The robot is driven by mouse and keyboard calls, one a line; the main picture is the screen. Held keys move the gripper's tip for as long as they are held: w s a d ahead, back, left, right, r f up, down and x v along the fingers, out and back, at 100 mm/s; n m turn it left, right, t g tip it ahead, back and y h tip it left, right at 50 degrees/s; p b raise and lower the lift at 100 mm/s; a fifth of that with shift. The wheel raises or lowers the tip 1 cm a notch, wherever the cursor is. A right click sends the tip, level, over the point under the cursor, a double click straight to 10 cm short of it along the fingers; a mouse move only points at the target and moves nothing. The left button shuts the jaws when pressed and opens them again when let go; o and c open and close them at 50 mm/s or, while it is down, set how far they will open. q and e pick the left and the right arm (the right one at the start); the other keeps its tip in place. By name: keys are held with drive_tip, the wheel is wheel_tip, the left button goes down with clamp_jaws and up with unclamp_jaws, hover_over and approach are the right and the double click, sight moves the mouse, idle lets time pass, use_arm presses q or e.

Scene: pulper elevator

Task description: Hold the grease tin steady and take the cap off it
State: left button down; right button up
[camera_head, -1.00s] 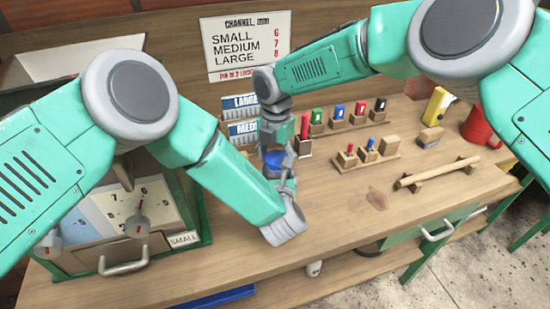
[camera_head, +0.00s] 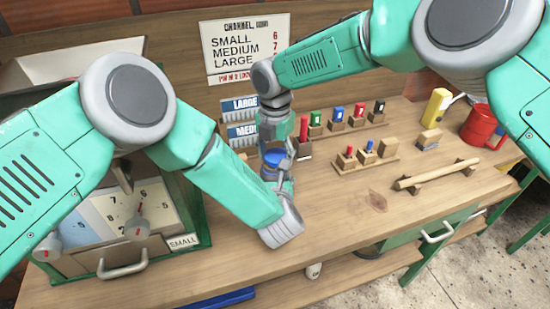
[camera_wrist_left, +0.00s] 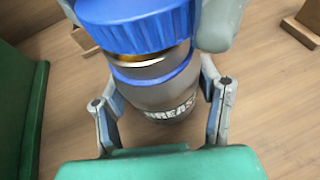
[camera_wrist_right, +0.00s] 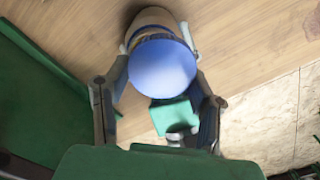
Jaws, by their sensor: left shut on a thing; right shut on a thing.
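The grease tin (camera_wrist_left: 165,95) is a grey cylinder with a blue band and a "GREASE" label. My left gripper (camera_wrist_left: 163,112) is shut around its body, just above the bench; the tin also shows small in the head view (camera_head: 268,174). The blue ribbed cap (camera_wrist_left: 140,22) is over the tin's mouth, with a yellowish ring showing between cap and body. My right gripper (camera_wrist_right: 160,70) comes from above and is shut on the cap, whose round top shows in the right wrist view (camera_wrist_right: 162,67). Fingers partly hide the tin in the head view.
A green-framed box (camera_head: 190,215) with dials stands left. Behind are blue-white boxes (camera_head: 240,105) and a sign (camera_head: 245,45). Wooden racks with coloured pieces (camera_head: 365,155), a rod on rests (camera_head: 437,174) and a red mug (camera_head: 480,125) stand right. The bench front is clear.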

sight(275, 157)
use_arm(q)
drive_tip(key=shift+d, duration=0.15)
use_arm(e)
drive_tip(key=shift+r, duration=0.2)
drive_tip(key=shift+r, duration=0.15)
use_arm(q)
drive_tip(key=shift+r, duration=0.1)
use_arm(e)
drive_tip(key=shift+s+r, duration=0.1)
drive_tip(key=shift+r, duration=1.8)
use_arm(q)
drive_tip(key=shift+c, duration=2)
unclamp_jaws()
drive_tip(key=shift+s, duration=0.1)
